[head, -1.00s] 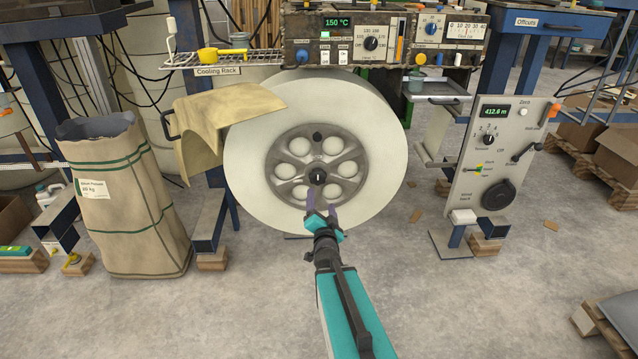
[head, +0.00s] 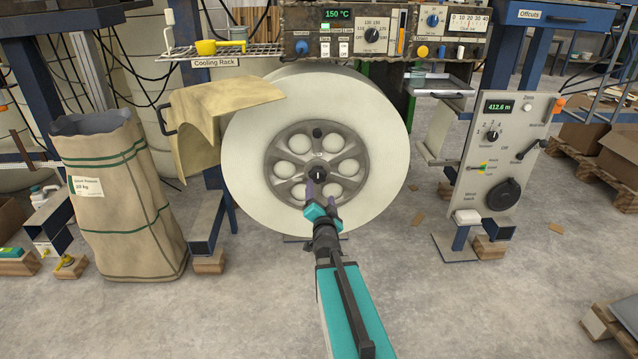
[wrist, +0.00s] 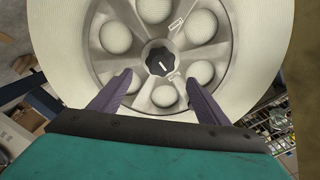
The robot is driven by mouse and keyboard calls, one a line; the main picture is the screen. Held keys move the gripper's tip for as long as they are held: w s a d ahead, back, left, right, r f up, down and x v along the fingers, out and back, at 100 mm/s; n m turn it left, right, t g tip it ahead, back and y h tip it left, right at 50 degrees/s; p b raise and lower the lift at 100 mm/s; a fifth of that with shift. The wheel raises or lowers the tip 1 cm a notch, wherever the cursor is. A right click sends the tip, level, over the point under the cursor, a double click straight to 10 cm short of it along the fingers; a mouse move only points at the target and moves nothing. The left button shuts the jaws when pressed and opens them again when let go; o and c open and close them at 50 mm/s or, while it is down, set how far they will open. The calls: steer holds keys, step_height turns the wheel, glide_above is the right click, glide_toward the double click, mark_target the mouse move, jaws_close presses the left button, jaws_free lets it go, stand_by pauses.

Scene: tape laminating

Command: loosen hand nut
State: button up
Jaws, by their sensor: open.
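The hand nut (head: 318,174) is a dark lobed knob with a white mark at the centre of a grey spoked hub (head: 341,150). The hub sits inside a large white roll (head: 245,150). In the wrist view the nut (wrist: 160,60) lies ahead of the fingertips, roughly between their lines. My gripper (head: 322,188) has purple fingers and is open and empty, just below the nut in the head view. In the wrist view its fingertips (wrist: 158,78) are spread wide on either side, apart from the nut.
A beige curved guard (head: 205,115) covers the roll's upper left. A grey control panel (head: 505,160) with a black handwheel stands to the right. A tall paper sack (head: 125,215) stands at left. A cooling rack (head: 225,53) is above.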

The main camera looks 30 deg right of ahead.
mark_target(319, 177)
steer(key=shift+b+x, duration=1.2)
steer(key=shift+x, duration=3.8)
steer(key=c, duration=1.1)
steer(key=shift+o, duration=0.2)
